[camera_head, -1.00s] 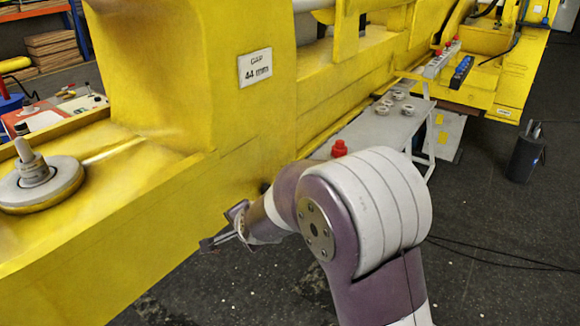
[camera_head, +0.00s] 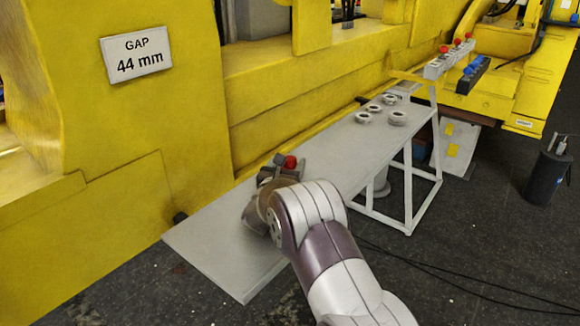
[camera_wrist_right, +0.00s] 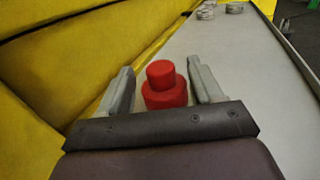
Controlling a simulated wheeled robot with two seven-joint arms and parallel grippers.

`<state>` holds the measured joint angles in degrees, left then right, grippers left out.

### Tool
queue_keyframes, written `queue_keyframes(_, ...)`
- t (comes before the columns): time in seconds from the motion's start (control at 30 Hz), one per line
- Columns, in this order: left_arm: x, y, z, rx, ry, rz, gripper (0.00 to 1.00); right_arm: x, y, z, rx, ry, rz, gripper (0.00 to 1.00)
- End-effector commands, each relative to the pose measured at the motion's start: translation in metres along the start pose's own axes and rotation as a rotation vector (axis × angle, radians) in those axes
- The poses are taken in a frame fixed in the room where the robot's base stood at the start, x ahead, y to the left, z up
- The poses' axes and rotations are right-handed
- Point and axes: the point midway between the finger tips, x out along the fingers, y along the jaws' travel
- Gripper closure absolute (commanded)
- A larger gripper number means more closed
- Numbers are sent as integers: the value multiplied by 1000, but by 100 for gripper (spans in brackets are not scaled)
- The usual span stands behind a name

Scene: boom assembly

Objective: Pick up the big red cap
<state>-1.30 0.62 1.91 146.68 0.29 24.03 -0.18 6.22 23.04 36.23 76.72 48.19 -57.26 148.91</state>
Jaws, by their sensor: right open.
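The big red cap (camera_wrist_right: 163,88) stands upright on the grey table, a narrower round top on a wider base. In the right wrist view it sits between the two fingers of my right gripper (camera_wrist_right: 161,88), which are spread with a gap on each side. In the head view the cap (camera_head: 291,162) shows just beyond my right gripper (camera_head: 280,165), partly hidden by it. The cap's lower edge is hidden by the gripper body in the wrist view. My left gripper is not in view.
The grey table (camera_head: 225,250) runs along the yellow machine (camera_head: 190,130), which stands close on its left. Several grey rings (camera_head: 397,118) lie farther along the table. A grey block with red caps (camera_head: 449,58) and a dark block with blue caps (camera_head: 473,74) stand beyond.

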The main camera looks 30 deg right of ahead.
Motion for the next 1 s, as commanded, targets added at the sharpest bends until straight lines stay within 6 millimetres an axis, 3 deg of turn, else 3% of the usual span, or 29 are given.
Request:
queue_keyframes(0.2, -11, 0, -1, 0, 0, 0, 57, 38, 0, 1, -1, 0, -1, 35)
queue_keyframes(0.47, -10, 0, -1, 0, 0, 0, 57, 42, 0, 0, -1, 1, 1, 35)
queue_keyframes(0.6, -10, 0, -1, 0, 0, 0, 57, 42, 0, 0, -1, 1, 1, 80)
queue_keyframes(0.67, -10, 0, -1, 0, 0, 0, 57, 42, 0, 0, -1, 1, 1, 95)
queue_keyframes(1.0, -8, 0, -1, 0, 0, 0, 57, 42, 0, 5, -1, -2, 0, 95)
